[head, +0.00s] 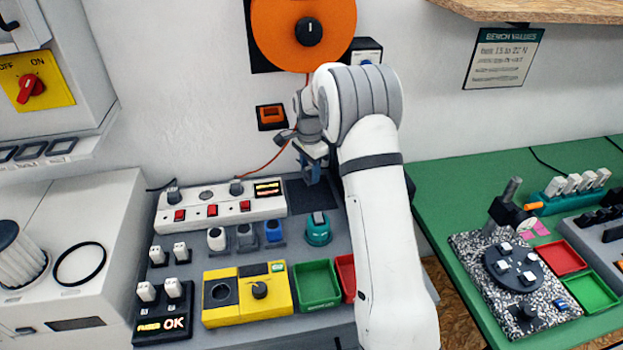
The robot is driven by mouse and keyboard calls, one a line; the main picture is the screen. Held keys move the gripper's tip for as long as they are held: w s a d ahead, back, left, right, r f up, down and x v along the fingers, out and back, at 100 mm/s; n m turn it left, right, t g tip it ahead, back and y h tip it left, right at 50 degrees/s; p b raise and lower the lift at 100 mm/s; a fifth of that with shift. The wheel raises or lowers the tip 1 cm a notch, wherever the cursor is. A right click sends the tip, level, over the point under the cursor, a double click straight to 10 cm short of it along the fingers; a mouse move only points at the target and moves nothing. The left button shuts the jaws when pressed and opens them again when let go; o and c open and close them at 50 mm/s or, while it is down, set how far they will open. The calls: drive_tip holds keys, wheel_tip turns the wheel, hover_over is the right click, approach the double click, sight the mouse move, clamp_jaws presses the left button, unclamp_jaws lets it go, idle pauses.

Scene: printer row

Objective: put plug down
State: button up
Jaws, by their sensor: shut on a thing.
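My gripper (308,160) is at the back of the grey bench, below the orange disc on the wall. A white power strip (221,206) with red switches lies left of the pad. It has a round socket and grey plugs in its top.
A teal round holder (318,229) stands in front of the pad. A yellow box (247,294), a green tray (316,284) and a red tray (345,275), partly hidden by my arm, are nearer. An orange cord (262,167) runs along the wall.

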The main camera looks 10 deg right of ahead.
sight(310, 182)
drive_tip(key=shift+f+p, duration=0.45)
drive_tip(key=shift+f, duration=1.9)
drive_tip(key=shift+f, duration=0.1)
drive_tip(key=o, duration=1.3)
wheel_tip(310, 182, up, 8)
drive_tip(key=shift+f+b, duration=0.15)
drive_tip(key=shift+b, duration=0.55)
drive_tip(key=shift+s, duration=0.1)
